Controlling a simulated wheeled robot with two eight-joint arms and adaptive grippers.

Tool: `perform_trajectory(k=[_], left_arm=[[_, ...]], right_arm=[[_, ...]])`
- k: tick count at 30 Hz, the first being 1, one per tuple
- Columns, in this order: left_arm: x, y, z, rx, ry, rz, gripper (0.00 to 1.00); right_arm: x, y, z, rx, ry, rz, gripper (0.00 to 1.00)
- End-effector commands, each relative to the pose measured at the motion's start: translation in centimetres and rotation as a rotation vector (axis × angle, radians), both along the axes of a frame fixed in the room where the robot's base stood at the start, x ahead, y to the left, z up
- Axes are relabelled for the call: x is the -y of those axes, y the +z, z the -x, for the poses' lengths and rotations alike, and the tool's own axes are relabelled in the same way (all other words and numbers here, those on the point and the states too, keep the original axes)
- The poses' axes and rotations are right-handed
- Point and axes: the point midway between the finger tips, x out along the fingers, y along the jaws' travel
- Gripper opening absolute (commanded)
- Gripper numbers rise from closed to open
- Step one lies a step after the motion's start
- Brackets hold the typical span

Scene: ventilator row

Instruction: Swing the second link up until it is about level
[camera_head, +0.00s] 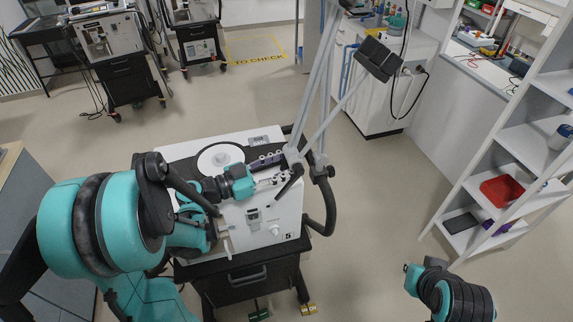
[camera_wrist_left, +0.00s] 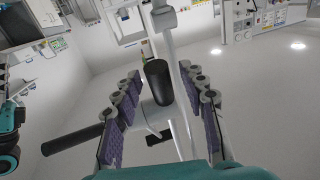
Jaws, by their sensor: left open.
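A grey jointed support arm (camera_head: 313,85) stands at the right edge of the ventilator (camera_head: 258,215). Its long bars rise steeply out of the top of the head view. A thinner grey rod (camera_head: 338,113) slants up right towards a dark block (camera_head: 378,60). I cannot tell for sure which bar is the second link. My left gripper (camera_head: 281,169) is open beside the arm's lower joint (camera_head: 291,155). In the left wrist view, a black cylinder (camera_wrist_left: 158,83) and a grey bar (camera_wrist_left: 179,105) show between its spread purple-padded fingers (camera_wrist_left: 161,77). Contact is unclear. My right gripper is not visible.
The ventilator sits on a black cart (camera_head: 250,285). White shelves (camera_head: 500,150) and a white cabinet (camera_head: 375,110) stand to the right. Other ventilators (camera_head: 110,45) stand at the back left. Floor between is clear.

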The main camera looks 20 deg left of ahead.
Motion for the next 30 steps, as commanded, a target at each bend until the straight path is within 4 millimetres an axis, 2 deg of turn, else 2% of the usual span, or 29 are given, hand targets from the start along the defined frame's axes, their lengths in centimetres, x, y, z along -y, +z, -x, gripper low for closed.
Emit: perform_trajectory(k=[9,10,14,15,23,26,30], left_arm=[[0.4,0.0,-0.4,0.0,0.002,0.0,0.42],[0.4,0.0,-0.4,0.0,0.001,0.0,0.39],[0.3,0.0,-0.4,-0.001,0.001,-0.001,0.05],[0.3,0.0,-0.4,-0.001,0.001,-0.001,0.0],[0.0,0.2,-0.3,-0.004,0.002,-0.006,0.0],[-0.7,0.6,-0.1,-0.014,0.003,-0.022,0.0],[-2.8,1.6,0.4,-0.044,0.007,-0.068,0.0]], right_arm=[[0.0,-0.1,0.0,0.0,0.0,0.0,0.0],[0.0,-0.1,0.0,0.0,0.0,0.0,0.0],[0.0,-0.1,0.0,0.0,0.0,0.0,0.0],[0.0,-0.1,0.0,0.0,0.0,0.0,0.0],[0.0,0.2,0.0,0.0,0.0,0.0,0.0],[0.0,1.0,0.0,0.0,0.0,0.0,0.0],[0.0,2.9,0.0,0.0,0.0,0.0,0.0]])
